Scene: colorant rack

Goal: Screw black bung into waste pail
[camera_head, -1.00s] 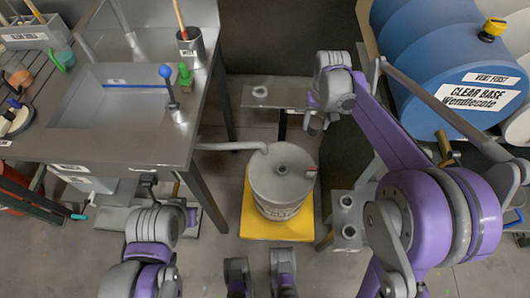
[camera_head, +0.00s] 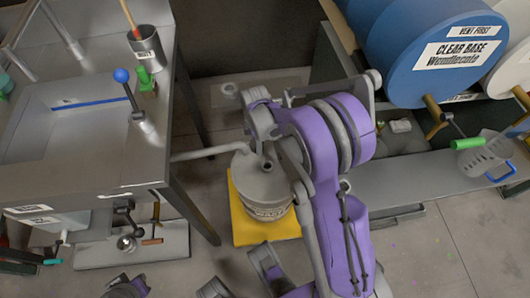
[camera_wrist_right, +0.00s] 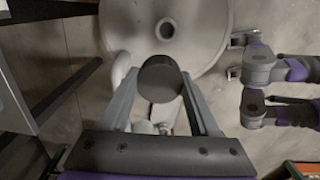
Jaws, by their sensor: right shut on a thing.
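The waste pail (camera_head: 268,212) is a grey drum at the middle of the head view, with a round hole in its lid. The lid (camera_wrist_right: 205,30) and its hole also fill the top of the right wrist view. My right gripper (camera_wrist_right: 158,92) is shut on the black bung (camera_wrist_right: 160,80), a dark cylinder between its fingers. The bung appears just below the hole in that picture, apart from it; its height above the lid is unclear. In the head view my right arm covers the right side of the pail.
The pail stands on a yellow platform (camera_head: 241,226). A grey pipe (camera_head: 205,154) runs from the sink bench (camera_head: 100,168) to the lid. Blue drums (camera_head: 440,50) lie on a rack at right, above a grey shelf (camera_head: 430,182). Floor at lower right is clear.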

